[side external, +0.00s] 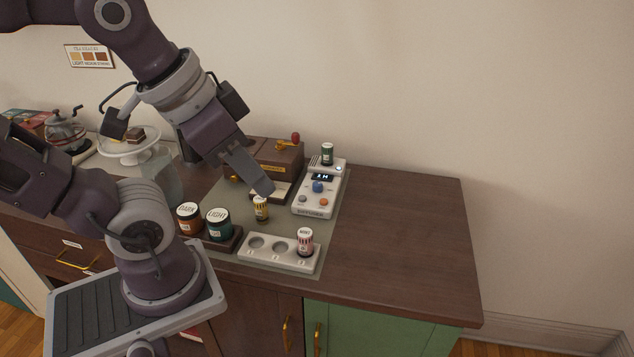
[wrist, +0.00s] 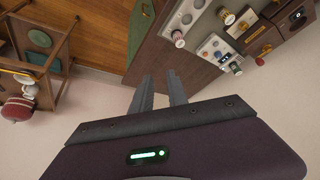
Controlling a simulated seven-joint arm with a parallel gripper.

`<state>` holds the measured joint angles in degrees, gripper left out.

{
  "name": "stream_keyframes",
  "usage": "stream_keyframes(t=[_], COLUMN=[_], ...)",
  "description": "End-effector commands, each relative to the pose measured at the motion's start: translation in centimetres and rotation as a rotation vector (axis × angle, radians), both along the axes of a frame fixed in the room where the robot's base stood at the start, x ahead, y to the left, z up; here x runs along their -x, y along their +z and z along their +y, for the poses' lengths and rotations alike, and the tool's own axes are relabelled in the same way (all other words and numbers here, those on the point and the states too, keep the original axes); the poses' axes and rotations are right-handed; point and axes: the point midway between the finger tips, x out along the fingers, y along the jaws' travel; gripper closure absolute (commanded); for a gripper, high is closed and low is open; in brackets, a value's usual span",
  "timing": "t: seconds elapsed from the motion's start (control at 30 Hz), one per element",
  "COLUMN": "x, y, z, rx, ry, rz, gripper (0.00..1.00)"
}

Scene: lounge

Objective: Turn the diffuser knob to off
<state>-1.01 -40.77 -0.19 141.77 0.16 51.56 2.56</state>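The diffuser (side external: 301,208) is a white box on a grey-green mat, with a small lit display that seems to read "1H". Its blue knob (side external: 318,187) sits below the display, and a dark green vial (side external: 327,150) stands at its far end. The diffuser (wrist: 208,47) also shows in the upper right of the wrist view; the knob's setting is too small to read there. My gripper (side external: 266,187) is left of the diffuser and above the mat, apart from the knob. In the wrist view the two fingers of my gripper (wrist: 160,76) are spread, with nothing between them.
A white vial rack (side external: 281,254) with a pink-striped vial (side external: 305,240) stands in front. A yellow vial (side external: 261,208) stands near my fingertips. Two labelled jars (side external: 218,224) are to the left, and a brown box (side external: 280,160) is behind. The counter's right side (side external: 410,240) is clear.

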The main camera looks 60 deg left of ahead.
Motion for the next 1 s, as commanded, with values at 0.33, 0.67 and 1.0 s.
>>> stream_keyframes(t=[0.33, 0.67, 1.0], x=[-18.0, -23.4, -23.4], y=[-4.4, -16.0, -21.9], z=[11.9, 22.5, 22.7], rx=[-0.268, -0.238, -0.235], ry=[-0.579, -1.004, -1.020], rz=[0.348, 0.440, 0.442], gripper=[0.53, 0.53, 0.53])
